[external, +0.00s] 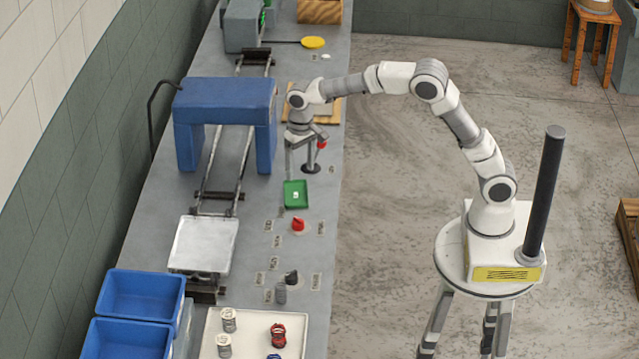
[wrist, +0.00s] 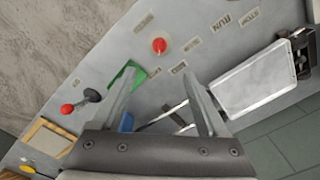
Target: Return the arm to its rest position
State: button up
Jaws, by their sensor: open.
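My white and grey arm reaches left from its round stand over the grey bench (external: 262,205). My gripper (external: 303,172) points down above the bench, near a red-knobbed lever (external: 321,145) and beside the blue arch (external: 226,97). In the wrist view my gripper (wrist: 165,95) has its two fingers spread apart with nothing held between them. A small green tray (external: 295,194) with a small pale item in it lies just in front of the gripper. In the wrist view the green tray (wrist: 138,75) is partly hidden by a finger.
A white plate (external: 204,243) sits on the rail at left. A red button (external: 298,224) and a dark knob (external: 291,277) stand on the bench. Blue bins (external: 140,293) and a white tray (external: 250,318) with several springs are at the front. The floor around my stand is clear.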

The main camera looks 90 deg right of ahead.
jog(key=s+a+r+n+t+p, duration=0.1)
jog(key=s+a+r+n+t, duration=0.3)
jog(key=s+r, duration=1)
jog(key=s+a+f+n+t+p, duration=0.1)
jog(key=s+a+n, duration=0.1)
jog(key=s, duration=0.6)
jog(key=s+a+f+n, duration=0.1)
jog(key=s+a+n, duration=0.15)
jog(key=s, duration=0.55)
notch_tip(320, 180, down, 20)
jog(key=b, duration=1.9)
jog(key=shift+s+d+b, duration=0.2)
jog(key=shift+d+b, duration=0.2)
jog(key=shift+d, duration=0.05)
jog(key=shift+r, duration=0.1)
